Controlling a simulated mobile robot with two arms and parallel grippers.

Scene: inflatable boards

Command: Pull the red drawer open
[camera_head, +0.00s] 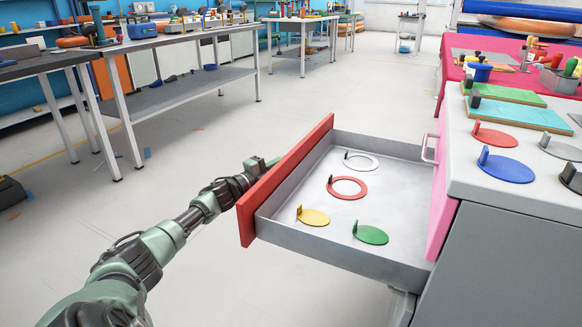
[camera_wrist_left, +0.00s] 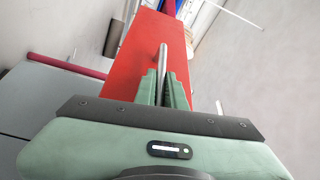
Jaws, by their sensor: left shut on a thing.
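The red drawer (camera_head: 285,185) stands pulled well out of the grey cabinet, its red front facing left toward my arm. The red front (camera_wrist_left: 172,30) also shows in the left wrist view. My left gripper (camera_wrist_left: 163,90) is shut on the drawer's metal handle (camera_wrist_left: 163,58), with the bar between its fingers. In the head view my left arm (camera_head: 205,205) reaches the outer side of the front, which hides the handle and fingertips. My right gripper is in neither view.
Inside the drawer lie a white ring (camera_head: 361,161), a red ring (camera_head: 347,187), a yellow disc (camera_head: 313,217) and a green disc (camera_head: 371,235). The cabinet top (camera_head: 520,195) holds more discs and boards. Workbenches (camera_head: 190,32) stand behind.

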